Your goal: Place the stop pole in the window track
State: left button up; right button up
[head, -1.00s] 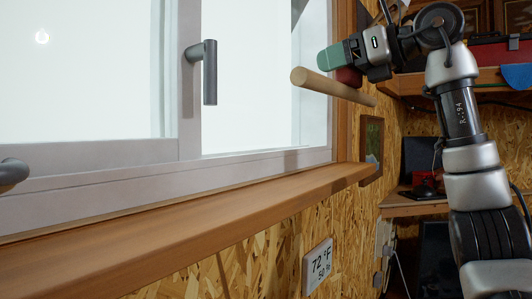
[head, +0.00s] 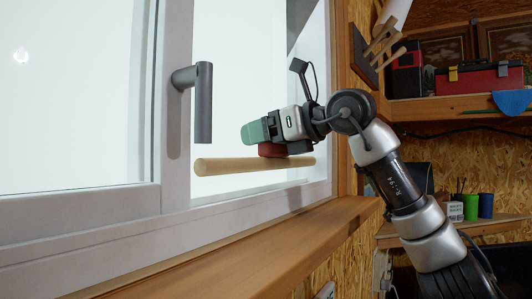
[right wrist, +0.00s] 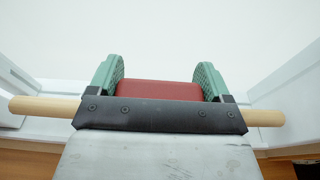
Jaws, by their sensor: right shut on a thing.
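The stop pole (head: 232,165) is a light wooden rod. My right gripper (head: 262,140) is shut on it near its middle and holds it roughly level in front of the window, above the bottom of the frame. In the right wrist view the pole (right wrist: 265,118) sticks out on both sides of my right gripper (right wrist: 160,88); its middle is hidden. The window track (head: 235,208) runs along the bottom of the white window frame, below the pole. The pole appears apart from the track. My left gripper is not in view.
A grey window handle (head: 203,103) stands close to the pole's left end. The wooden sill (head: 230,255) runs below the window. At the right are shelves with a red toolbox (head: 485,78) and green and blue cups (head: 470,206).

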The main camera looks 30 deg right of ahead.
aim_at(281, 153)
jog(key=shift+s+f, duration=0.1)
jog(key=shift+f, duration=0.25)
jog(key=shift+s+f+p, duration=0.25)
jog(key=shift+f+p, duration=0.15)
jog(key=shift+f, duration=0.7)
jog(key=shift+w+d+f, duration=0.1)
jog(key=shift+w+f, duration=0.05)
jog(key=shift+f, duration=0.45)
jog(key=o, duration=0.6)
jog(key=shift+a+f, duration=0.1)
jog(key=shift+a, duration=0.1)
jog(key=o, duration=0.3)
jog(key=shift+d, duration=0.1)
jog(key=shift+o, duration=0.2)
jog(key=shift+r, duration=0.25)
jog(key=shift+s+d, duration=0.1)
jog(key=shift+s, duration=0.15)
pick_arm(q)
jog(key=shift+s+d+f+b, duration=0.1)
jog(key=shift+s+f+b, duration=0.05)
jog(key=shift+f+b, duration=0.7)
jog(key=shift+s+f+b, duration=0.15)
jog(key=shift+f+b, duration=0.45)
jog(key=shift+b, duration=0.45)
pick_arm(e)
jog(key=v, duration=1.1)
jog(key=shift+s, duration=0.3)
jog(key=shift+d, duration=0.1)
